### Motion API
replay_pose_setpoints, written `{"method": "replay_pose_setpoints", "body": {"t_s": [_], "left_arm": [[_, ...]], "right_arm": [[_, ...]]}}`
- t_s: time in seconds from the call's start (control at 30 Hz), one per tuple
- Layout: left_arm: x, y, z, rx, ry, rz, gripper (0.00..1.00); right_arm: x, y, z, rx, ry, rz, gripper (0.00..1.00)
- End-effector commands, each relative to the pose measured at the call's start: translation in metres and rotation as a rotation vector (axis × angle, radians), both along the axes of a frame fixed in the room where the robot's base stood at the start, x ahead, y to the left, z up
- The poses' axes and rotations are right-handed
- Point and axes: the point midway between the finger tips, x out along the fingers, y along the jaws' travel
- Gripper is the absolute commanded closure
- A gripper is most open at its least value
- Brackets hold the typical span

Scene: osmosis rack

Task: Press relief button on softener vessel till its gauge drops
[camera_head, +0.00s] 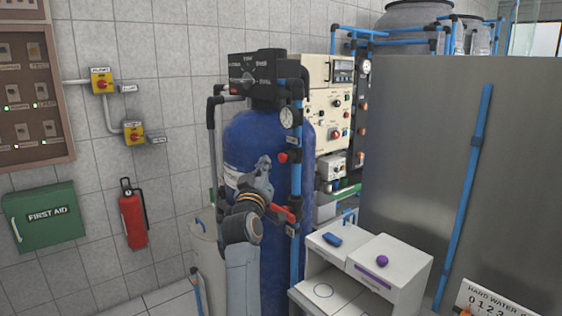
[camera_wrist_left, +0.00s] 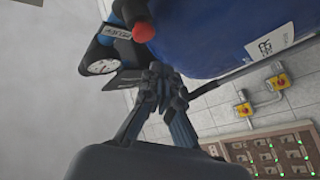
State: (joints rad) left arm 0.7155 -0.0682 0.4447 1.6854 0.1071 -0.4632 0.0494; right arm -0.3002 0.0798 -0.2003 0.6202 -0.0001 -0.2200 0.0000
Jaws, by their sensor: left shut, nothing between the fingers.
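The softener vessel (camera_head: 245,140) is a tall blue tank with a black valve head on top. It also fills the top of the left wrist view (camera_wrist_left: 215,30). A round white pressure gauge (camera_head: 287,117) sits on the blue pipe at its right side; it shows in the wrist view (camera_wrist_left: 100,66), its reading too small to tell. The red relief button (camera_head: 283,157) is just below the gauge; in the wrist view the red button (camera_wrist_left: 143,32) is beyond the fingertips. My left gripper (camera_head: 264,162) is shut and empty, in front of the vessel, left of the button, apparently apart from it. My right gripper is not in view.
A red lever handle (camera_head: 283,212) is on the pipe below the button. A white cabinet (camera_head: 325,255) stands at lower right, beside a large steel tank (camera_head: 430,150). A fire extinguisher (camera_head: 133,215) and first aid box (camera_head: 42,215) are at left.

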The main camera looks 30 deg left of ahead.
Motion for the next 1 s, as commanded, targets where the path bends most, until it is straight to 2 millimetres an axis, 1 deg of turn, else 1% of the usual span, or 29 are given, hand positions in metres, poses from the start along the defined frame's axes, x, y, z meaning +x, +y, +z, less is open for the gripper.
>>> {"method": "replay_pose_setpoints", "body": {"t_s": [0.1,0.3,1.0], "left_arm": [[0.012,-0.005,0.001,-0.002,0.002,0.000,1.00],[0.021,-0.008,0.000,0.000,0.002,0.001,1.00],[0.021,-0.009,0.000,0.000,0.001,0.001,1.00]], "right_arm": [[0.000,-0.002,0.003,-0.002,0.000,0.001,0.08],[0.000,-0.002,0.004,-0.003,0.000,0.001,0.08],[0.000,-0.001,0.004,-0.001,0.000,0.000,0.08]]}}
